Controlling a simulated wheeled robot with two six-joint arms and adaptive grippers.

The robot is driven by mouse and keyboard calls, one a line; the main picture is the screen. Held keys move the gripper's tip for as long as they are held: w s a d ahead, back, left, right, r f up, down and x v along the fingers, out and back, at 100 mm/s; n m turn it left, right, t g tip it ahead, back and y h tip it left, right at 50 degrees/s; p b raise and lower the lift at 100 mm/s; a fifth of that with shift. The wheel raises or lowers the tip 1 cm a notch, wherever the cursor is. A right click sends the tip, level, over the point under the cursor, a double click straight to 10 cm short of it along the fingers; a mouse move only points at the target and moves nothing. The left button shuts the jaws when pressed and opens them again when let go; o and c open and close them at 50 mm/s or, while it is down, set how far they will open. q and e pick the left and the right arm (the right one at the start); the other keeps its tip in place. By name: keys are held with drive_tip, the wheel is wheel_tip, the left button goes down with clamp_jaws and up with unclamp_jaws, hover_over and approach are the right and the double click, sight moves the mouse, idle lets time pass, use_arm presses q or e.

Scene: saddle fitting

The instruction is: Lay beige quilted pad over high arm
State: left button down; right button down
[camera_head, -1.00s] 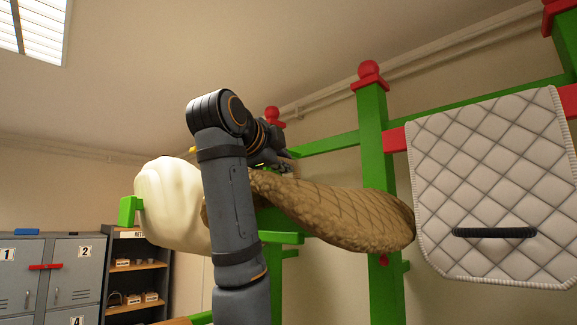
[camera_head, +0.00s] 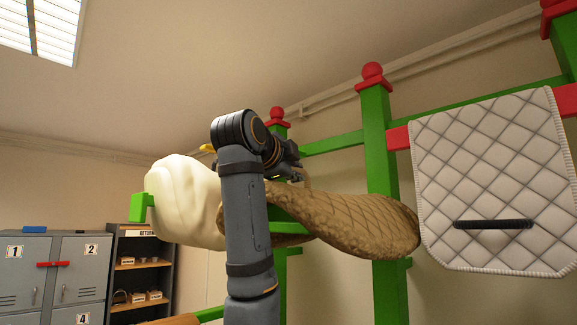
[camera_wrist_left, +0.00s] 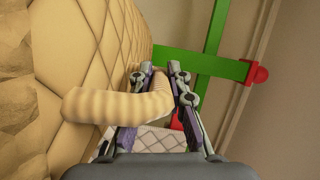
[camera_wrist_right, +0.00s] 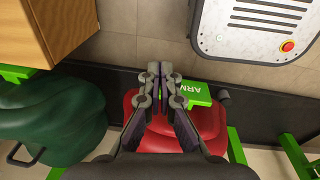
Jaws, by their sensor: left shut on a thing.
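The beige quilted pad (camera_head: 360,220), tan-brown in the head view, spreads around a green arm (camera_head: 290,228); some of it shows above and some below the arm's end. My left arm hides its middle, so I cannot tell how it rests. My left gripper (camera_head: 298,172) is at the pad's upper edge. In the left wrist view my left gripper (camera_wrist_left: 158,80) is shut on the pad's ribbed handle (camera_wrist_left: 95,105), with the quilted face (camera_wrist_left: 105,45) at left. My right gripper (camera_wrist_right: 158,72) is shut and empty, above a red saddle-like thing (camera_wrist_right: 200,125).
A white quilted pad (camera_head: 490,190) hangs on a red bar at right. A cream bulky cover (camera_head: 185,200) sits left of my left arm. Green posts (camera_head: 378,150) stand behind. Grey lockers (camera_head: 80,270) and a shelf (camera_head: 140,265) are at left. A dark green thing (camera_wrist_right: 50,120) lies low.

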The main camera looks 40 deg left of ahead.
use_arm(q)
drive_tip(key=shift+w+f, duration=0.1)
drive_tip(key=shift+w, duration=0.25)
drive_tip(key=shift+w+f, duration=0.1)
drive_tip(key=shift+w, duration=0.2)
drive_tip(key=c, duration=1.7)
unclamp_jaws()
drive_tip(key=shift+o, duration=1.3)
drive_tip(key=shift+s, duration=0.1)
drive_tip(key=shift+o, duration=1.1)
drive_tip(key=shift+s, duration=0.1)
drive_tip(key=v, duration=0.8)
use_arm(e)
drive_tip(key=shift+w, duration=0.9)
use_arm(q)
drive_tip(key=shift+w, duration=0.3)
use_arm(e)
drive_tip(key=shift+a, duration=0.1)
